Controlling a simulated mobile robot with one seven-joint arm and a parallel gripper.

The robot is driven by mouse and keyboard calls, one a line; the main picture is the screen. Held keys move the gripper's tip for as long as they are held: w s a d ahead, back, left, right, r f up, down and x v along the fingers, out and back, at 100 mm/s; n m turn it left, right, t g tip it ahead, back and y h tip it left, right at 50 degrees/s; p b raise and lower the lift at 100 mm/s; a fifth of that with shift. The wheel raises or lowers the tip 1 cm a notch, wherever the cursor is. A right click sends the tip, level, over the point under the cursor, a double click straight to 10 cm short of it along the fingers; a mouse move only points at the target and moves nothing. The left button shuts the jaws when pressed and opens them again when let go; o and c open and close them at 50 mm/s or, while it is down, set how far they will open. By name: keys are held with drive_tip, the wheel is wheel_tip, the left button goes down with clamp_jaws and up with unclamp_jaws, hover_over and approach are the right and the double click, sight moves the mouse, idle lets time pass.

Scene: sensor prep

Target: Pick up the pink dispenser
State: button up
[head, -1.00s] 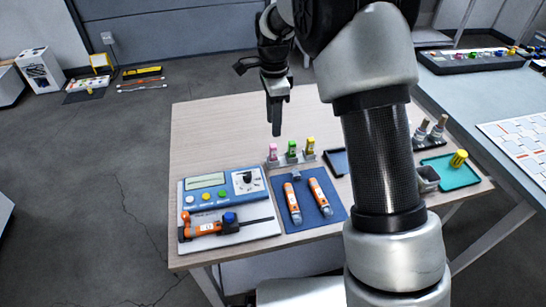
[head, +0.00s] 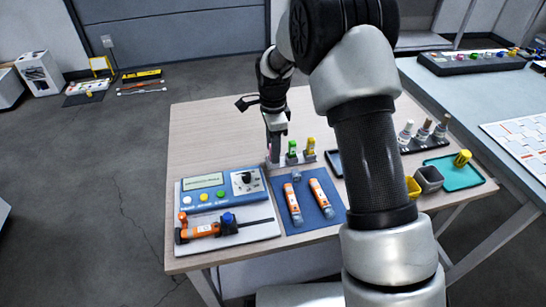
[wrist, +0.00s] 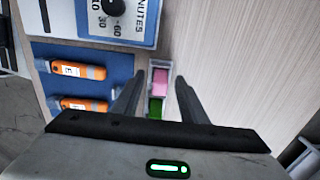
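The pink dispenser (wrist: 160,82) stands at the end of a small pale rack (wrist: 161,64), seen from above in the wrist view. My gripper (wrist: 160,78) is open, with one finger on each side of the pink dispenser and gaps visible between. In the head view my gripper (head: 273,157) is down at the left end of the rack and hides most of the pink dispenser. I cannot tell how far down the fingers reach.
A blue mat (head: 331,215) with two orange devices lies in front of the rack. A timer unit (head: 208,190) is at the left. A dark tray (head: 335,163) and a teal tray (head: 478,183) are to the right. The table behind the rack is clear.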

drive_tip(key=shift+c, duration=0.3)
clamp_jaws()
drive_tip(key=shift+r, duration=0.1)
wheel_tip(320, 180, up, 10)
drive_tip(key=shift+f+p, duration=0.1)
drive_tip(key=shift+p, duration=0.95)
drive_tip(key=c, duration=0.8)
unclamp_jaws()
drive_tip(key=shift+c, duration=0.3)
